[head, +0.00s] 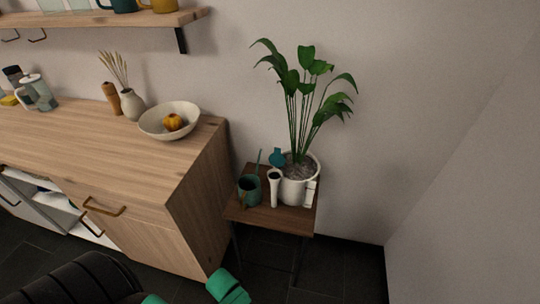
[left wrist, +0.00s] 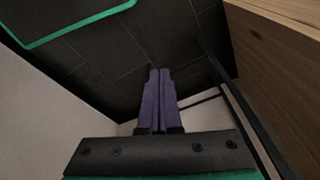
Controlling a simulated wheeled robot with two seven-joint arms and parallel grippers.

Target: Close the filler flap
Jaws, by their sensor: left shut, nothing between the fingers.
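A white plant pot (head: 297,191) stands on a small wooden side table. A white filler tube (head: 274,190) with a dark opening at its top is at the pot's front left. A teal piece (head: 277,157) stands up just behind the opening; it looks like the raised filler flap, but it is too small to be sure. My left gripper (left wrist: 157,75) shows in the left wrist view, its purple fingers shut and empty, with dark floor beyond them. In the head view only teal and black parts of my arm show at the bottom edge. My right gripper is not in view.
A green watering can (head: 250,189) stands left of the tube on the side table (head: 262,216). A wooden cabinet (head: 196,211) with a bowl (head: 168,121) stands close by on the left. Tall leaves (head: 305,80) rise from the pot. Walls are behind and right.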

